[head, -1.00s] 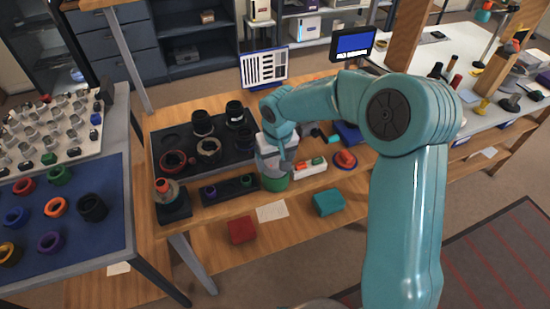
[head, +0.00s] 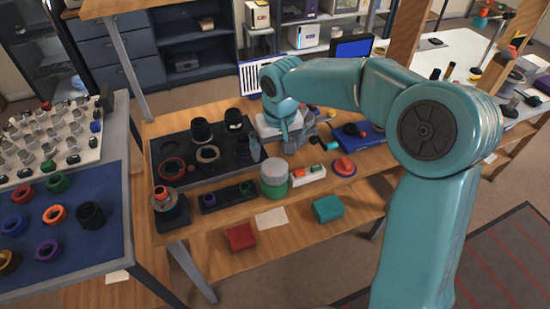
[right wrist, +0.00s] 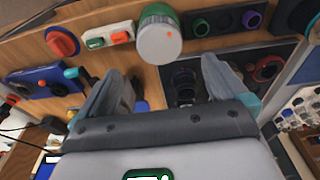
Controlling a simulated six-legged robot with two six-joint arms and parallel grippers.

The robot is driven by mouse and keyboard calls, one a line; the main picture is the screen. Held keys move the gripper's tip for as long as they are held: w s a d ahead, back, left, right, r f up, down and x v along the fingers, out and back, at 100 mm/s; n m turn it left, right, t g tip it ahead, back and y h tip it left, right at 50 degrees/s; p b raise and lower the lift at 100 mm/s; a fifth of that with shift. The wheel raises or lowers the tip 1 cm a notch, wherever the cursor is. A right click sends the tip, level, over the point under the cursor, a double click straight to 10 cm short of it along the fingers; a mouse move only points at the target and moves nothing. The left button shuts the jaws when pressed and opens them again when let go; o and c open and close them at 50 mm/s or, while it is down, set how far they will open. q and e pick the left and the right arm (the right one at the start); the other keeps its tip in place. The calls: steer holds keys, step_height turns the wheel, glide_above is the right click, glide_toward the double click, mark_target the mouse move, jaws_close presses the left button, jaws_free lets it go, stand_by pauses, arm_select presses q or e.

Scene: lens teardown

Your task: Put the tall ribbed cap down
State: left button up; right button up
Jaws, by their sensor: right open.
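My right gripper (head: 285,140) hangs over the workbench near the right end of the black tray (head: 165,150). Its two fingers are spread and empty in the right wrist view (right wrist: 160,88). A black ribbed-looking cylinder (right wrist: 185,76) shows between the fingers in that view, farther off, at the tray. I cannot tell for sure which piece is the tall ribbed cap. A grey cylinder (head: 274,170) stands upright on a green base (head: 275,190) in front of the gripper, apart from it; it also shows in the right wrist view (right wrist: 159,43). My left gripper is out of view.
A white block with red and green parts (head: 309,174) and a red round piece (head: 344,166) lie right of the grey cylinder. A small dark tray (head: 227,199) is to its left. Red (head: 240,237) and teal (head: 327,208) blocks are toward the front. A paper (head: 271,218) lies between.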

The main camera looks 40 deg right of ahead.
steer(key=r, duration=0.3)
steer(key=shift+s, duration=0.2)
steer(key=shift+f, duration=0.1)
stand_by(0.3)
